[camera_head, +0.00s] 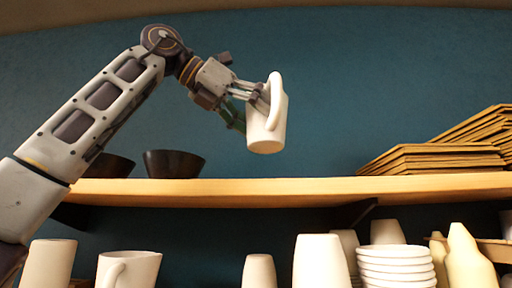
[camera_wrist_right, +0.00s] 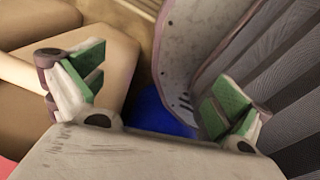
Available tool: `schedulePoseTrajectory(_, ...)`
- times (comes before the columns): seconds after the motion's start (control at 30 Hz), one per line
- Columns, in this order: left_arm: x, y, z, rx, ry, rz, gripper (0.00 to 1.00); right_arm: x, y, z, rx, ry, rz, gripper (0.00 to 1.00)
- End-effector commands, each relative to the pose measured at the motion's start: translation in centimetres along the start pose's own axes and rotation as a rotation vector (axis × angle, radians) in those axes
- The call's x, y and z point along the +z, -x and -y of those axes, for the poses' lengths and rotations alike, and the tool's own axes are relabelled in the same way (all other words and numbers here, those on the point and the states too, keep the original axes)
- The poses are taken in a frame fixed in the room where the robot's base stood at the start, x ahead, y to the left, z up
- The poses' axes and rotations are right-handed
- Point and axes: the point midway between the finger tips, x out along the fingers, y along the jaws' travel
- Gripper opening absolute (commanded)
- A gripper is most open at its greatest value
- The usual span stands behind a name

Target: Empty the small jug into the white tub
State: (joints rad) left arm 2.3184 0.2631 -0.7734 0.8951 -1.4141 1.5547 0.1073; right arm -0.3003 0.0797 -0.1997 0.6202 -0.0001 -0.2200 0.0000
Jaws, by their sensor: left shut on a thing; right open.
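A small white jug (camera_head: 268,130) with a handle is held up in front of the teal wall, above the wooden shelf in the head view. It is slightly tilted. Its contents cannot be seen. I cannot make out the white tub for certain in either view.
Dark bowls (camera_head: 174,164) stand on the wooden shelf (camera_head: 300,191) at left, and stacked brown sheets (camera_head: 435,158) lie at right. Below are a white mug (camera_head: 128,270), white cups (camera_head: 320,265), stacked white dishes (camera_head: 397,267) and cream bottles (camera_head: 466,262). The shelf's middle is clear.

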Motion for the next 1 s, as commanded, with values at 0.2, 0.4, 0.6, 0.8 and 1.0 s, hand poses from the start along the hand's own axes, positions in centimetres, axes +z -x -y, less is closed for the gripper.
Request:
schedulePoseTrajectory(0.2, 1.0, -1.2, -2.3, -0.002, 0.002, 0.002, 0.41, -0.1, 1.2, -0.3, 0.003, 0.001, 0.001, 1.00)
schedulePoseTrajectory(0.4, 1.3, -2.1, -3.8, -0.001, 0.001, 0.001, 0.41, -0.1, 1.7, -0.3, 0.003, 0.001, 0.001, 1.00)
schedulePoseTrajectory(0.6, 1.0, -2.6, -4.4, 0.000, -0.001, 0.002, 0.41, -0.1, 1.8, -0.3, 0.003, 0.001, 0.001, 1.00)
schedulePoseTrajectory(0.8, 0.3, -2.9, -4.4, 0.000, 0.000, 0.003, 0.41, -0.1, 1.7, -0.1, 0.001, 0.001, 0.000, 1.00)
schedulePoseTrajectory(1.0, -0.7, -3.2, -4.4, -0.001, -0.001, 0.003, 0.41, -0.2, 1.7, 0.2, -0.003, -0.001, -0.001, 1.00)
